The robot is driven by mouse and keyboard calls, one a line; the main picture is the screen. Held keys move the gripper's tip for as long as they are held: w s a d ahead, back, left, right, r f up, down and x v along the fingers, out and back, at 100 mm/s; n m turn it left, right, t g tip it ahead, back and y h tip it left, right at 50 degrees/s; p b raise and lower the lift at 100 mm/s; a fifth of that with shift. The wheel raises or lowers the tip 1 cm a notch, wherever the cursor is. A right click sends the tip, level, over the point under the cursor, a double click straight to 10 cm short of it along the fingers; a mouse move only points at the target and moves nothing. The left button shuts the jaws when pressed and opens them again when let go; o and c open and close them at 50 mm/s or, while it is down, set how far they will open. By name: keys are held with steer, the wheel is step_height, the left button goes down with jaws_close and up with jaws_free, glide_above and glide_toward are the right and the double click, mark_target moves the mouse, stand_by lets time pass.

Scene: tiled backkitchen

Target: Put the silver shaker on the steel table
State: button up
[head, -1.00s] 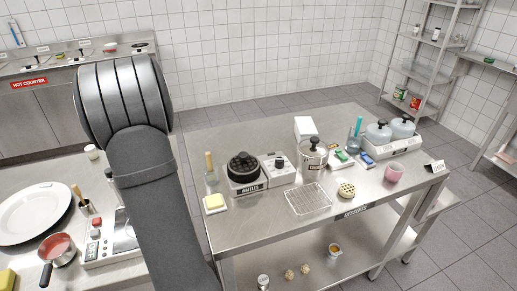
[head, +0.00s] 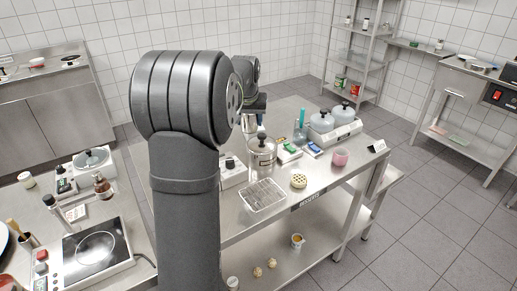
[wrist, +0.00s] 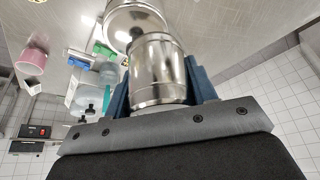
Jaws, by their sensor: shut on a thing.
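The silver shaker (wrist: 158,72) is a shiny metal cylinder in the wrist view. My gripper (wrist: 160,88) is shut on it, with a blue finger on each side. In the head view my gripper (head: 255,108) is over the back part of a steel table (head: 322,168), behind the lidded pot. The gap between shaker and tabletop cannot be told.
The lidded pot (head: 262,151), a wire rack (head: 263,195), a waffle (head: 299,181), a pink mug (head: 340,157) and a grey twin-pot unit (head: 334,122) stand on this table. Bare steel lies between the waffle and mug. A hot plate (head: 95,248) is on the left counter.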

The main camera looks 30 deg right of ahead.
steer(key=s+d+m+g, duration=0.1)
steer(key=s+d+m, duration=0.1)
steer(key=s+d, duration=0.55)
steer(key=s+d+m+h, duration=0.1)
steer(key=s+d, duration=0.4)
steer(key=s, duration=0.6)
steer(key=s+d+m+g, duration=0.1)
steer(key=s+d+m, duration=0.1)
steer(key=s+d, duration=0.6)
steer(key=w+f, duration=0.3)
steer(key=w+a+f, duration=0.1)
steer(key=w+f, duration=0.2)
steer(key=f, duration=0.1)
steer(key=w+a+f, duration=0.1)
steer(key=w+f, duration=0.2)
steer(key=f, duration=0.1)
steer(key=shift+w+a+f, duration=0.1)
steer(key=shift+w+f, duration=0.05)
steer(key=shift+f, duration=0.05)
steer(key=shift+w+f, duration=0.35)
steer(key=shift+w, duration=0.1)
steer(key=shift+f, duration=1.95)
steer(key=shift+f, duration=0.15)
steer(key=o, duration=1.1)
steer(key=shift+c, duration=0.2)
